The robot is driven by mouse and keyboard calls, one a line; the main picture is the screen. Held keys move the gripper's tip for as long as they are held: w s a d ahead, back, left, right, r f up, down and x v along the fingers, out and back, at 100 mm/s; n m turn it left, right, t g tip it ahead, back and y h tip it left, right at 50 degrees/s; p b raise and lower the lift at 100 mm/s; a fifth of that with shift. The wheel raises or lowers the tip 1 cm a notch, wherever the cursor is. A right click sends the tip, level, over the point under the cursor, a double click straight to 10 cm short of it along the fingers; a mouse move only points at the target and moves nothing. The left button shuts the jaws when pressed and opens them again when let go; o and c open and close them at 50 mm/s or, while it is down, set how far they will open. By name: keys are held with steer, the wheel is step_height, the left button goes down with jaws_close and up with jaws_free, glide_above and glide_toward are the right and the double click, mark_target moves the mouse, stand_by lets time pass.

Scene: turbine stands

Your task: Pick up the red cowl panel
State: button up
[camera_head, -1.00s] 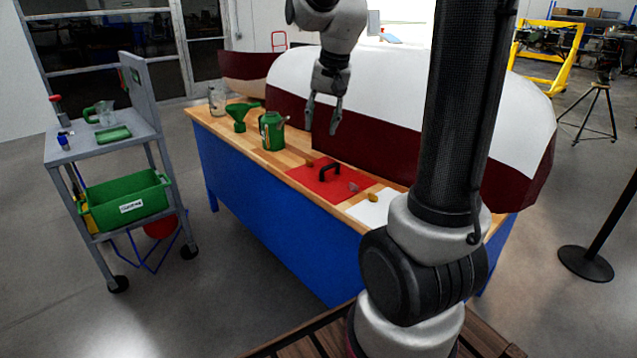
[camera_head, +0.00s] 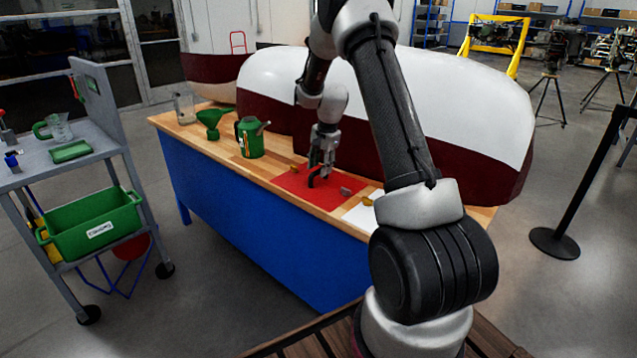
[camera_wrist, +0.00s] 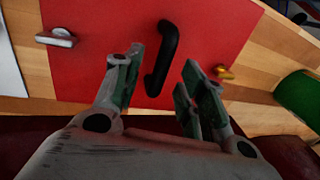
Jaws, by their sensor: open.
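The red cowl panel (camera_head: 295,181) lies flat on the wooden bench top. Its black handle (camera_wrist: 163,58) stands up from its middle in the wrist view. My gripper (camera_head: 318,170) is over the panel, close to the handle, with its fingers pointing down. In the wrist view my gripper (camera_wrist: 160,85) has its two fingers apart, and the handle shows between and just beyond the tips. I cannot tell whether a finger touches the handle. My fingers partly hide the panel and handle in the head view.
A grey metal piece (camera_head: 346,191) and a brass piece (camera_wrist: 224,72) lie at the panel's edges. A white sheet (camera_head: 361,217) lies to the right. A green can (camera_head: 250,138) and green funnel (camera_head: 211,121) stand left. A large white and maroon cowl (camera_head: 450,100) stands behind.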

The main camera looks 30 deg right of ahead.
mark_target(319, 170)
steer(key=f, duration=0.3)
steer(key=shift+w+a+f, duration=0.1)
steer(key=shift+w+a, duration=0.05)
steer(key=shift+w, duration=0.2)
jaws_close()
steer(key=r, duration=0.2)
steer(key=a+r, duration=0.1)
steer(key=r, duration=0.4)
steer(key=shift+s+a+r, duration=0.15)
steer(key=shift+s, duration=0.1)
steer(key=s+a, duration=0.3)
steer(key=a, duration=0.5)
steer(key=s+a, duration=0.3)
steer(key=a, duration=0.6)
steer(key=shift+s+a, duration=0.2)
steer(key=shift+a, duration=0.05)
